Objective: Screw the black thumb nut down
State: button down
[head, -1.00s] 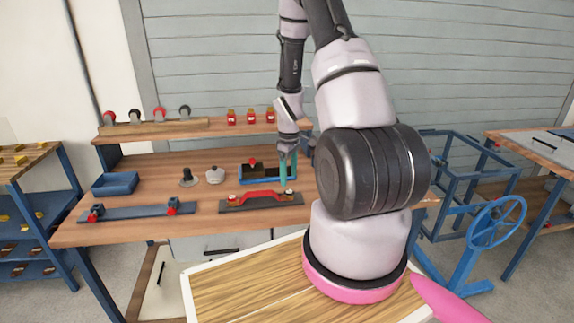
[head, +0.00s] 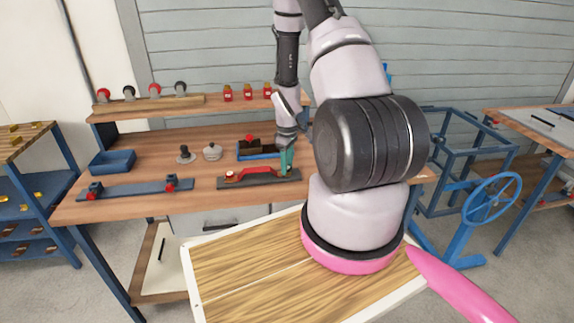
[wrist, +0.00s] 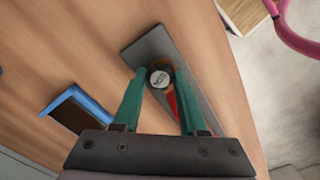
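A dark fixture plate (head: 270,181) with a red bar (head: 256,171) lies near the front edge of the workbench. A round dark-sided piece with a pale top (wrist: 160,77), which looks like the thumb nut, sits at the bar's end in the wrist view. My gripper (wrist: 160,72) is open, with its teal fingers on either side of that piece. I cannot tell whether the fingers touch it.
A blue bin (head: 258,155) with a red knob stands just behind the plate. A lidded grey pot (head: 212,152), a black knobbed piece (head: 185,155) and a blue tray (head: 112,163) stand to the left. A blue rail with clamps (head: 138,190) lies at the left front.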

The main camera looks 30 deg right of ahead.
jog(key=shift+m, duration=0.5)
jog(key=c, duration=0.8)
grip_release()
jog(key=shift+m, duration=0.7)
jog(key=o, duration=0.8)
jog(key=shift+r, duration=0.1)
jog(key=shift+r, duration=3.4)
